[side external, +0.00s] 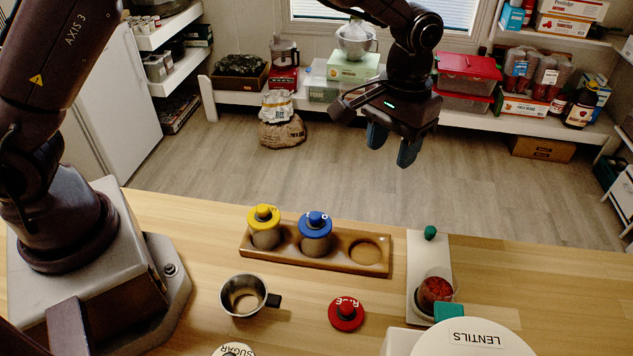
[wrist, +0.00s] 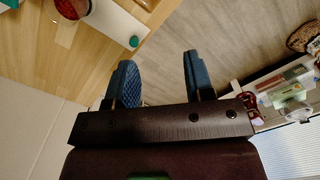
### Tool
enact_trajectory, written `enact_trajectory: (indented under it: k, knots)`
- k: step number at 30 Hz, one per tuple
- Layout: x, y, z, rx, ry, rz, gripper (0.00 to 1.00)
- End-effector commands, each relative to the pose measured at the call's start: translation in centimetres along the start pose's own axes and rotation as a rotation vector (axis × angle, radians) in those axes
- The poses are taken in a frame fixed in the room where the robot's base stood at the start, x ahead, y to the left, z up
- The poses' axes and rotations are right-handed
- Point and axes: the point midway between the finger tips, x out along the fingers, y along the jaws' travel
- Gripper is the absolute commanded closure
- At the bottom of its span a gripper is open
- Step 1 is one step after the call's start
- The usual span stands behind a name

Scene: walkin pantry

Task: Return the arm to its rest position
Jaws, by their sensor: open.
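My gripper (side external: 392,148) is raised high, beyond the far edge of the wooden table (side external: 180,225), with floor and pantry shelves behind it. Its two blue fingers point down, apart and empty. In the wrist view my gripper (wrist: 159,62) also shows its fingers spread with nothing between them. My arm enters from the top of the side view, and its base stands on the table at the left.
A wooden rack (side external: 285,252) holds a yellow-lidded jar (side external: 264,228) and a blue-lidded jar (side external: 315,233); its right hole is empty. A metal cup (side external: 243,296), red lid (side external: 346,314), white board (side external: 428,250) with a red-filled glass (side external: 436,289), and LENTILS lid (side external: 470,338) are in front.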

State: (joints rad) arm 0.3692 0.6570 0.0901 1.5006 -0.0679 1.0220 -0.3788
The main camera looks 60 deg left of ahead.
Motion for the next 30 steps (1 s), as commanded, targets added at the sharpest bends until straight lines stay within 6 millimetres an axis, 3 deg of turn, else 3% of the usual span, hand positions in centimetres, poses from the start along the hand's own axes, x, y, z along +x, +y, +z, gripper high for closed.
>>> enact_trajectory:
  k: [1, 3, 9, 15, 21, 25, 30]
  knots:
    - [-1.9, -1.4, 1.2, 0.024, 0.016, 0.013, 0.52]
    - [-4.0, -3.2, 3.0, 0.065, 0.038, 0.025, 0.52]
    - [-8.7, -8.1, 9.1, 0.160, 0.122, 0.051, 0.52]
    - [-11.2, -12.2, 15.5, 0.209, 0.232, 0.054, 0.52]
    - [-12.1, -15.2, 20.9, 0.189, 0.361, 0.045, 0.52]
    - [-12.8, -16.2, 22.8, 0.153, 0.441, 0.041, 0.52]
    - [-14.2, -16.9, 23.3, 0.123, 0.521, 0.039, 0.52]
